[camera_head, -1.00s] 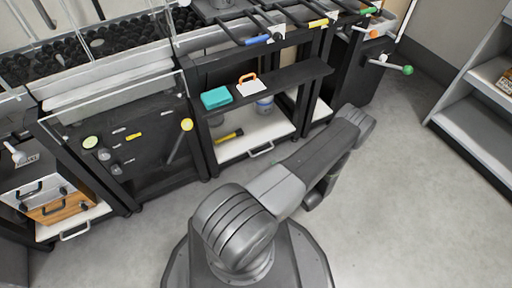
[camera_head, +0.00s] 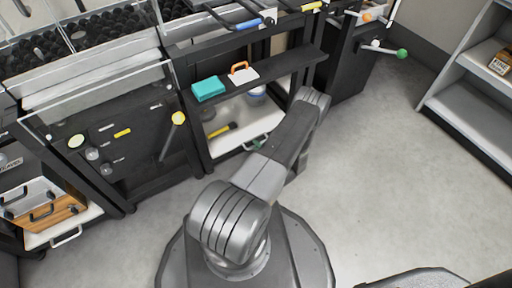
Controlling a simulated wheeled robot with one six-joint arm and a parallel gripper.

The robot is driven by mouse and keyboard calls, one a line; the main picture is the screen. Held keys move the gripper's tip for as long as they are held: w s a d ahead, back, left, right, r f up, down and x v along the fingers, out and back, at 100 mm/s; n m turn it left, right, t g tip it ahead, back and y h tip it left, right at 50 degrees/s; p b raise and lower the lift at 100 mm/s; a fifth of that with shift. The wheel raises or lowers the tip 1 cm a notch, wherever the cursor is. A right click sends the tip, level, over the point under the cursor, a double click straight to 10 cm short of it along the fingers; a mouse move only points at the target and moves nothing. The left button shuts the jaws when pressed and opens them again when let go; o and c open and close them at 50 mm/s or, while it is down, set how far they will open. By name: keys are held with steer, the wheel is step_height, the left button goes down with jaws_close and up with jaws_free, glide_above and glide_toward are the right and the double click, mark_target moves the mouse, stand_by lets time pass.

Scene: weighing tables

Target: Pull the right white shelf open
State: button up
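The right white shelf (camera_head: 223,144) is a low white board in the black bench, under a dark upper shelf. Its pale front handle (camera_head: 251,144) is partly covered by my arm. A yellow-and-black tool and a white tub lie on it. My arm reaches up from my base and crosses in front of the shelf's right part. My gripper is mostly or wholly hidden behind my arm; a small greenish bit beside the handle may be part of it. I cannot tell whether it touches the handle or is open or shut.
A teal box (camera_head: 208,88) and an orange-handled white item (camera_head: 243,74) sit on the dark upper shelf (camera_head: 290,65). A left white shelf (camera_head: 88,217) holds drawer boxes. Grey shelving (camera_head: 470,110) stands at right. The floor (camera_head: 385,170) between is clear.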

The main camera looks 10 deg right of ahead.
steer(key=shift+x, duration=0.8)
jaws_close()
steer(key=shift+s, duration=0.15)
